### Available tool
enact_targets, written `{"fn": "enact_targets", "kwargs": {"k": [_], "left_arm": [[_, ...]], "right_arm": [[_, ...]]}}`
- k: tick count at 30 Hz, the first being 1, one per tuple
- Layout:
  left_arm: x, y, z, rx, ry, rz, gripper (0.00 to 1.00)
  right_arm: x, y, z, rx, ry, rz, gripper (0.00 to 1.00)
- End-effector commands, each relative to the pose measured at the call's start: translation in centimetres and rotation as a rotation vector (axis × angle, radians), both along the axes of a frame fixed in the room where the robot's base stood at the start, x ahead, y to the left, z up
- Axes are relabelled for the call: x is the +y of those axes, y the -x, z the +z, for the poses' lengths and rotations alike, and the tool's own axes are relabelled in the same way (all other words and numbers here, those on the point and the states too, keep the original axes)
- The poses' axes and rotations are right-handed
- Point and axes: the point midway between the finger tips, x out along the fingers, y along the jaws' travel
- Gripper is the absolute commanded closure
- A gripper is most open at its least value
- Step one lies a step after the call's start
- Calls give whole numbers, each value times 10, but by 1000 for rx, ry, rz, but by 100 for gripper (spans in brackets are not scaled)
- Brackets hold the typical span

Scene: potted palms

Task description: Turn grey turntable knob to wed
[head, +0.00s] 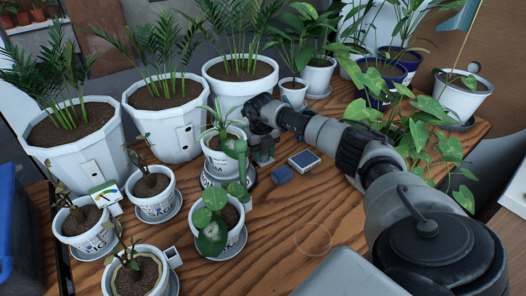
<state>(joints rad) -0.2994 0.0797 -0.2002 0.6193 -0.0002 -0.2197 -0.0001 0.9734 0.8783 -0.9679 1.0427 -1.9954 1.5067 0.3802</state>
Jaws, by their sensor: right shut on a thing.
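The dark turntable (207,181) stands in the middle of the wooden table, under a white printed pot (216,158) with a spiky plant. Pale marks show on its rim, too small to read. My right arm reaches in from the lower right. My right gripper (262,157) points down at the right side of the turntable, shut on the grey knob. The fingers hide most of the knob, and its setting cannot be read. My left gripper is not in view.
A blue block (282,174) and a white-edged box (304,160) lie just right of the gripper. Large white planters with palms (84,153) line the back left. Small pots on saucers (153,197) crowd the left. The table's front middle (265,245) is mostly clear.

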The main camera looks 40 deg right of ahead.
Motion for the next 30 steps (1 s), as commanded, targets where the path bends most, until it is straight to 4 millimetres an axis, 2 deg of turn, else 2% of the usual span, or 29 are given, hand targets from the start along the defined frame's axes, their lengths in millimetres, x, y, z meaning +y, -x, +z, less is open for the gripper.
{"fn": "enact_targets", "kwargs": {"k": [5, 6, 11, 22, 30], "left_arm": [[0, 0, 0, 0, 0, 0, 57], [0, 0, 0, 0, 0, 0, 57], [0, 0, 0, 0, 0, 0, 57], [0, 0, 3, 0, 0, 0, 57], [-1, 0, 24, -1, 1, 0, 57]], "right_arm": [[-1, -1, 2, -4, 2, -1, 85], [-1, -1, 2, -4, 2, -1, 60], [-1, -1, 1, -3, 2, 0, 36], [-1, 0, 4, -2, 1, 1, 36], [-9, 3, 30, -2, 2, 0, 36]]}}
